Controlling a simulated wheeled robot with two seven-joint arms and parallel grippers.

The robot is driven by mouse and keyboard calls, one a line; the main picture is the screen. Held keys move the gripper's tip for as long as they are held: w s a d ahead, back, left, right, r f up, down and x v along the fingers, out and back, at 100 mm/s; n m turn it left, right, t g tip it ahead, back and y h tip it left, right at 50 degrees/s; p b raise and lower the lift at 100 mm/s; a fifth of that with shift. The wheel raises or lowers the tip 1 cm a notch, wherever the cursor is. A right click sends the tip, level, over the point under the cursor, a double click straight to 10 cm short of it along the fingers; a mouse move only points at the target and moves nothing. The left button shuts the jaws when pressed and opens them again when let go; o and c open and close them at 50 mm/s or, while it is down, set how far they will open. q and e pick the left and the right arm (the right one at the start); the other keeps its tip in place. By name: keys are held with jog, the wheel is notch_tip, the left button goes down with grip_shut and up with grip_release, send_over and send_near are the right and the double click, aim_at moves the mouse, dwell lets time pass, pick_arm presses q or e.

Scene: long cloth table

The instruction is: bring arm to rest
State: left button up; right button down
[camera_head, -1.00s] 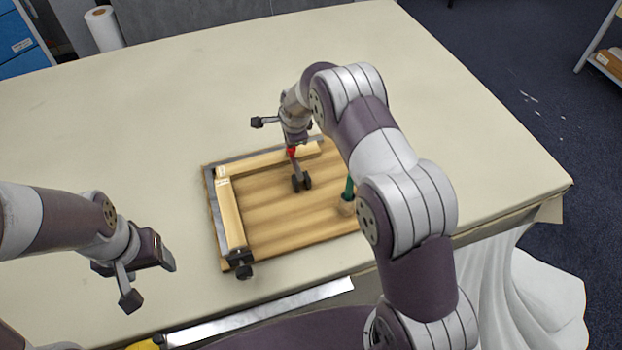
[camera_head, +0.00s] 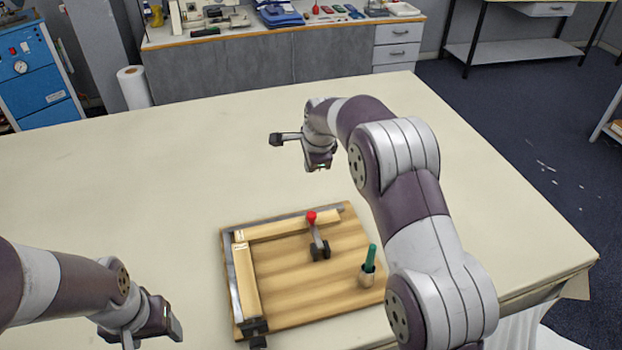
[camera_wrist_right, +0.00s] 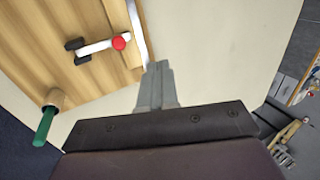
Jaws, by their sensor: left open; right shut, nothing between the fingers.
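My right gripper (camera_head: 318,165) is raised above the table, beyond the far edge of the wooden board in the head view. Its fingers (camera_wrist_right: 156,88) are shut with nothing between them in the right wrist view. My left gripper (camera_head: 152,332) is open and empty over the table at the lower left. It is left of the board and apart from it.
The wooden board (camera_head: 300,290) carries two light wooden strips, a red-tipped lever (camera_head: 312,217) and a green-handled tool (camera_head: 370,258) in a small round holder (camera_head: 366,275). The cloth table (camera_head: 130,200) is clear around it. A workbench (camera_head: 270,60) stands behind.

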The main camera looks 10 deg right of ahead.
jog(key=shift+s+r, duration=0.2)
jog(key=shift+r, duration=0.05)
jog(key=shift+w, duration=0.1)
jog(key=shift+f, duration=0.1)
jog(key=s+f+n+g, duration=0.3)
jog(key=s+n, duration=1.4)
jog(key=s, duration=1.6)
jog(key=shift+s+d+f+n, duration=0.15)
jog(key=shift+d+f+n, duration=0.05)
jog(key=shift+d+n, duration=0.25)
